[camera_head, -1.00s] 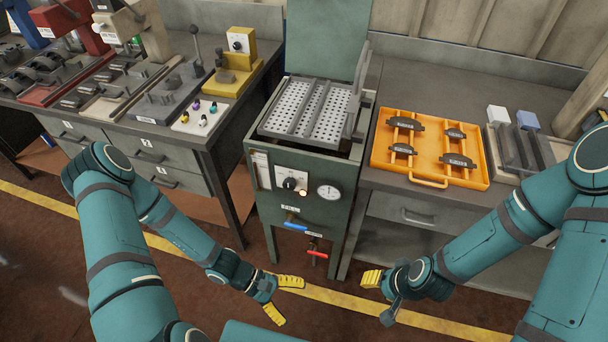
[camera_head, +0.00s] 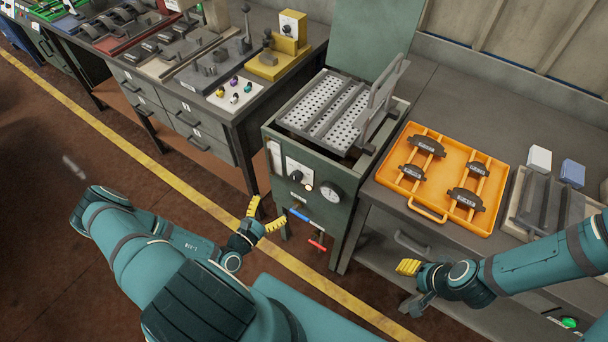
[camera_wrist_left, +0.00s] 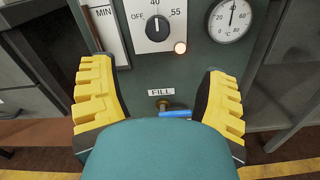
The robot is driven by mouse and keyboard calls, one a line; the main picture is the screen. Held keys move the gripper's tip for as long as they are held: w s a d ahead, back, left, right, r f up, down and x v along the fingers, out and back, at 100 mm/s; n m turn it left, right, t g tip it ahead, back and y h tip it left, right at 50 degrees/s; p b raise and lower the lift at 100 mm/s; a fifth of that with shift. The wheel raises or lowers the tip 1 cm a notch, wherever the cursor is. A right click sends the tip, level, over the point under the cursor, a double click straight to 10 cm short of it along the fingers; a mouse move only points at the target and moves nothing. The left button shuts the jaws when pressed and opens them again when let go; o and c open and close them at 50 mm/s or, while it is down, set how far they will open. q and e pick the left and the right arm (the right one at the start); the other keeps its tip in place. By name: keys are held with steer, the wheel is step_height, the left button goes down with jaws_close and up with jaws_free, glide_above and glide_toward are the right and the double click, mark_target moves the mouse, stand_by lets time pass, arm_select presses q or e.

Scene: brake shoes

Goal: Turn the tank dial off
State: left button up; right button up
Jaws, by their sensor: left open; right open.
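The tank (camera_head: 310,225) is a dark green cabinet. Its black dial (camera_head: 296,176) sits on a white plate on the front. In the left wrist view the dial (camera_wrist_left: 156,27) points up at 40, with OFF to its left and 55 to its right. My right gripper (camera_head: 409,268) is by the right bench, open and empty.
A round gauge (camera_head: 332,192) sits right of the dial. A blue-handled FILL valve (camera_head: 300,217) and a red-handled valve (camera_head: 317,245) project below. The raised lid (camera_head: 375,50) stands behind. An orange tray (camera_head: 455,213) with brake shoes lies on the right bench.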

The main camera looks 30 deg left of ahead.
mark_target(294, 179)
arm_select(q)
steer(key=w, duration=1.3)
steer(key=shift+w+d+b, duration=0.35)
steer(key=c, duration=1.2)
